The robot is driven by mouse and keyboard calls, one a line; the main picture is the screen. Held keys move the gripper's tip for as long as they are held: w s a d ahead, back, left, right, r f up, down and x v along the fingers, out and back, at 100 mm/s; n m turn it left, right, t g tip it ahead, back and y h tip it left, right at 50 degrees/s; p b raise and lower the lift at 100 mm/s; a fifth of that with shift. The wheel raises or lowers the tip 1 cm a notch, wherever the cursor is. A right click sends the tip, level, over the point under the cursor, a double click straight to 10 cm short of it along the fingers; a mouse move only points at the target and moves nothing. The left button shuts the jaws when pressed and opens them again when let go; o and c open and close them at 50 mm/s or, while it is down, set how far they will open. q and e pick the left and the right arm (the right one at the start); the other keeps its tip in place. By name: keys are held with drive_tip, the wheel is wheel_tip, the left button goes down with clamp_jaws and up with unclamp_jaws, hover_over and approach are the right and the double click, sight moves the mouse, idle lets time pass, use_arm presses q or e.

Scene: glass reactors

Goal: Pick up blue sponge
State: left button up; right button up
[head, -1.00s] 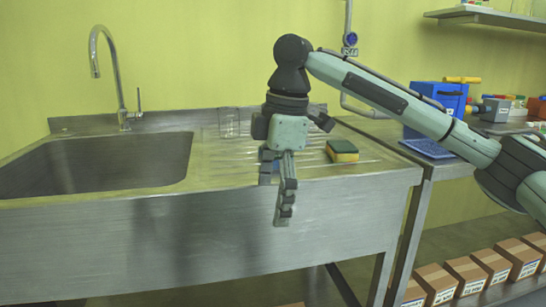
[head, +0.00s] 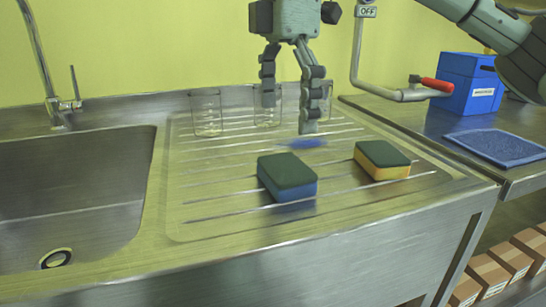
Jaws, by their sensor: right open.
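The blue sponge (head: 287,178), with a dark green top, lies on the ridged steel drainboard (head: 215,225) right of the sink. A yellow sponge (head: 382,160) with a dark green top lies to its right. My right gripper (head: 288,118) points down, open and empty, above and behind the blue sponge, in front of the glass beakers. A blue patch (head: 302,143) shows on the drainboard below its fingers; I cannot tell what it is. My left gripper is not in view.
Glass beakers (head: 206,113) stand along the back of the drainboard. The sink basin (head: 70,200) and faucet (head: 45,65) are at left. A blue box (head: 468,84) and blue mat (head: 500,146) are on the right bench. The drainboard's front is clear.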

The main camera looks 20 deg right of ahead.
sight(286, 166)
drive_tip(key=shift+f, duration=0.3)
drive_tip(key=f, duration=0.2)
drive_tip(key=shift+s+f+b, duration=0.3)
drive_tip(key=shift+s+f, duration=0.05)
drive_tip(key=shift+f, duration=0.05)
drive_tip(key=f, duration=0.3)
drive_tip(key=shift+s+f+b, duration=0.2)
drive_tip(key=shift+f+b, duration=0.1)
drive_tip(key=shift+b, duration=0.05)
drive_tip(key=shift+f, duration=0.25)
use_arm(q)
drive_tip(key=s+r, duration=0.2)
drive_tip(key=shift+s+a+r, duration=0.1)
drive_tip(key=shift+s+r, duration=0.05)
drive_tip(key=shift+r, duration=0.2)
use_arm(e)
drive_tip(key=shift+w, duration=0.1)
drive_tip(key=c, duration=0.7)
